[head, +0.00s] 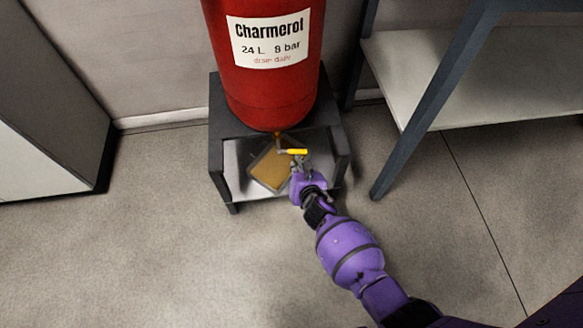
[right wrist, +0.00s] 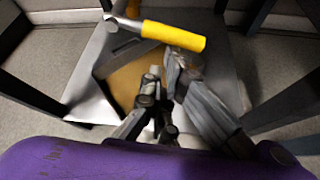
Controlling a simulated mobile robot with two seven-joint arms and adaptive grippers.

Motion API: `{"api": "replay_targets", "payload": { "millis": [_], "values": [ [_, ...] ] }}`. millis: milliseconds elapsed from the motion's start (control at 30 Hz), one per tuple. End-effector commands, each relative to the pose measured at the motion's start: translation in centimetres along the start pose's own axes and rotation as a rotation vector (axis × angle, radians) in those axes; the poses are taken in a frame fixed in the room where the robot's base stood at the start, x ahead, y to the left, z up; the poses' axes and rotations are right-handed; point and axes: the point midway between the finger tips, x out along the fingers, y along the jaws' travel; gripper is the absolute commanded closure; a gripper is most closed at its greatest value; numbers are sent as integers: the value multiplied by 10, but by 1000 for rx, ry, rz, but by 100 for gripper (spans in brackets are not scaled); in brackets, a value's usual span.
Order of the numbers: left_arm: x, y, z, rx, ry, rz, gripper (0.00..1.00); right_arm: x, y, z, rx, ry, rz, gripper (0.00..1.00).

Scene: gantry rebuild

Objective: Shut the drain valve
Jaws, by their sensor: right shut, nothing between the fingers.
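The drain valve hangs under the red tank (head: 272,85). Its yellow lever (head: 296,152) points right in the head view, crosswise to the short pipe (head: 278,138) below the tank. In the right wrist view the yellow lever (right wrist: 173,36) lies across the top, joined to a metal stem at its left. My right gripper (head: 302,168) is just on the near side of the lever; its fingers (right wrist: 165,82) are shut and empty. A small gap shows between fingertips and lever in the right wrist view; contact is hard to judge. My left gripper is out of view.
A tray with brownish-yellow contents (head: 268,168) lies under the valve on the stand's lower shelf. The dark stand (head: 342,150) has legs at either side. A blue-legged shelf unit (head: 415,95) stands at right, a grey cabinet (head: 45,110) at left. Floor in front is clear.

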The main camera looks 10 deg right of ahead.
Motion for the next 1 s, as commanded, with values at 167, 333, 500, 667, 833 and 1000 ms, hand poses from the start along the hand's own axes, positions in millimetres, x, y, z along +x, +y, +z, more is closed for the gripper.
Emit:
{"api": "replay_targets", "payload": {
  "millis": [167,333,500,667,833,1000],
  "values": [
    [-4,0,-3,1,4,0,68,-4,-3,8,-107,-3,-60,100],
    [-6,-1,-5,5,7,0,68,-6,-5,12,-176,-3,-101,100],
    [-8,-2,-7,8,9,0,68,-7,-6,14,-216,-2,-126,100],
    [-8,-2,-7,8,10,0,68,-8,-6,14,-232,-2,-134,100],
    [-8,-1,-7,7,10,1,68,-8,-6,14,-235,-1,-136,100],
    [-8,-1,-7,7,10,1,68,-8,-6,14,-234,-1,-136,100]
  ]
}}
